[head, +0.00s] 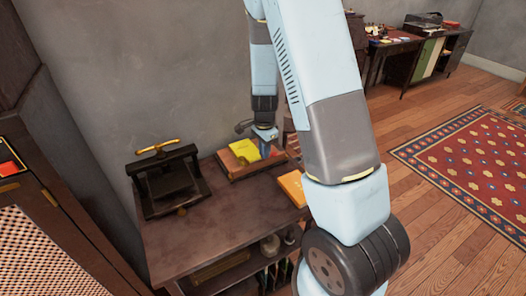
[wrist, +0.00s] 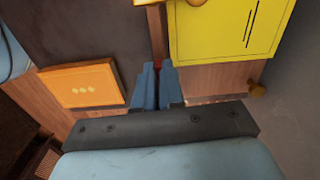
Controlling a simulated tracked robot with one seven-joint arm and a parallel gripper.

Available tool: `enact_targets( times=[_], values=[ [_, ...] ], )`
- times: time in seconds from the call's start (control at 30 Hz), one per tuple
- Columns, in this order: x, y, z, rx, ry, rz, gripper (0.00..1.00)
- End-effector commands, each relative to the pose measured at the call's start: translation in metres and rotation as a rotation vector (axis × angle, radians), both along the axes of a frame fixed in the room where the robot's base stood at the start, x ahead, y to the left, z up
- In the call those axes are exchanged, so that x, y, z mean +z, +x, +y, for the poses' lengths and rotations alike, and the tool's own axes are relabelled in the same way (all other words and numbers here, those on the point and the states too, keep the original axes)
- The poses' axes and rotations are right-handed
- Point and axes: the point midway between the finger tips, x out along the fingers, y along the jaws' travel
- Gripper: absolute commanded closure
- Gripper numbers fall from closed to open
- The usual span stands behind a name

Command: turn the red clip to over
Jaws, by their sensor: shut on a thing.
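My gripper (wrist: 158,72) is shut, its two blue fingers close together, with a small bit of red, the red clip (wrist: 157,64), showing at the fingertips. Most of the clip is hidden by the fingers, and I cannot tell which way it is turned. In the head view my gripper (head: 266,150) is low over the cabinet top, at the right side of a yellow block (head: 244,150). The clip cannot be made out there.
The yellow block sits in a wooden tray (head: 232,178) on the dark cabinet top (head: 205,225). An orange box (head: 292,188) lies at the right edge. A black press with a brass handle (head: 157,146) stands at left. The front middle of the top is clear.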

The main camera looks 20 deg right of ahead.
Motion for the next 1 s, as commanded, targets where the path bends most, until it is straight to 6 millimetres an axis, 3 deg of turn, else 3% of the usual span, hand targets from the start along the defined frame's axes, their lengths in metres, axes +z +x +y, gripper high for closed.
enact_targets(
  times=[1.0],
  values=[
    [0.001, 0.0022, -0.004, 0.895, -0.004, -0.006, 1.0]
  ],
)
